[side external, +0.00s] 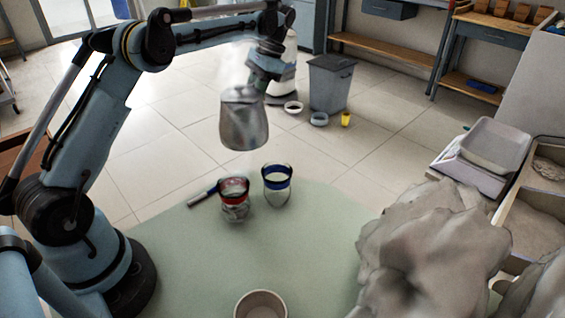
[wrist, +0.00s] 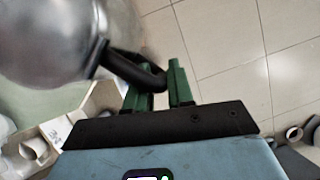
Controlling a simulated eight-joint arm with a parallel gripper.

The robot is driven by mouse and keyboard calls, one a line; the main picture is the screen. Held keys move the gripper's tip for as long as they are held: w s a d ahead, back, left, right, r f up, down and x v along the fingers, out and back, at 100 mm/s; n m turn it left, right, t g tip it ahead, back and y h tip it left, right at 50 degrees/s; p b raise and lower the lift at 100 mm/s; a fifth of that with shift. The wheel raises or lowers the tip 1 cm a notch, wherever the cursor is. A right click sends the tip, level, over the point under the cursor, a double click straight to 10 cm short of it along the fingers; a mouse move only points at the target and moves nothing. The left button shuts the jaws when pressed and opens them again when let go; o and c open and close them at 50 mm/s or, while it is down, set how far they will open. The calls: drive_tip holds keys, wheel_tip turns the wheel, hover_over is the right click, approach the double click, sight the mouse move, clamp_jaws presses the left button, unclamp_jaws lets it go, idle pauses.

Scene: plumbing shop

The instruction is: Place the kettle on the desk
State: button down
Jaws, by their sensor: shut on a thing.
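A silver metal kettle (side external: 244,117) hangs in the air above the far edge of the pale green desk (side external: 300,236). In the wrist view the kettle (wrist: 45,38) fills the upper left, with its black handle (wrist: 133,70) reaching right. My gripper (wrist: 156,82) has green fingers shut on that handle. In the side view my gripper (side external: 262,88) is at the kettle's upper right, partly hidden behind it. The kettle is apart from the desk.
A small bowl (side external: 261,305) is at the front. A lumpy grey mass (side external: 432,250) is at right. The desk's middle is clear.

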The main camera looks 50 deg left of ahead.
wheel_tip(320, 180, up, 7)
drive_tip(key=shift+r, duration=0.15)
drive_tip(key=s+d+m+y, duration=0.1)
drive_tip(key=s+d+m, duration=0.1)
drive_tip(key=d, duration=1)
drive_tip(key=s+d+m, duration=0.2)
drive_tip(key=d, duration=0.9)
drive_tip(key=s+d+m+t+y, duration=0.15)
drive_tip(key=s+d+m, duration=0.25)
drive_tip(key=s+d, duration=1.1)
drive_tip(key=shift+w+a+f, duration=1.15)
drive_tip(key=shift+w+f, duration=0.5)
drive_tip(key=shift+f, duration=1.05)
drive_tip(key=shift+w+a+f, duration=1.2)
drive_tip(key=shift+w+f, duration=0.5)
drive_tip(key=shift+f, duration=0.95)
drive_tip(key=shift+w+a+f, duration=1.15)
drive_tip(key=shift+w+f, duration=0.5)
drive_tip(key=shift+f, duration=1.05)
drive_tip(key=shift+f, duration=0.1)
